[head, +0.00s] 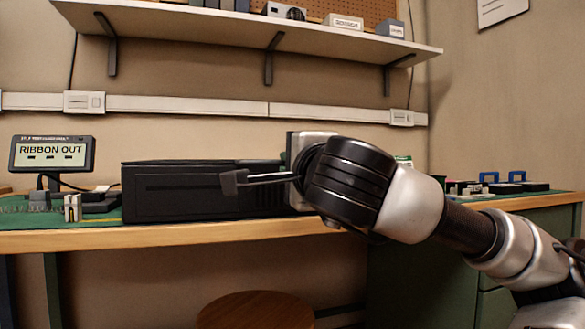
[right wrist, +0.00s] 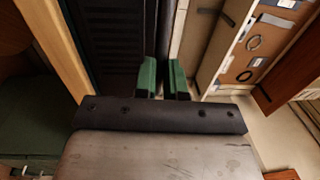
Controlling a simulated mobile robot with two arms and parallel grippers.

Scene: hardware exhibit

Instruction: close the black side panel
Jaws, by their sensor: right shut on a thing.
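A low black case (head: 170,195) lies on the green bench top. Its black side panel (head: 190,162) shows as a thin, nearly flat edge along the top. How far the panel stands off the case I cannot tell. My left gripper is not in view.
A small display (head: 52,154) reading "RIBBON OUT" stands left of the case, with small parts in front of it. The wooden bench edge (head: 150,236) runs along the front. A round stool (head: 255,311) stands below, and a wall shelf (head: 250,28) hangs above.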

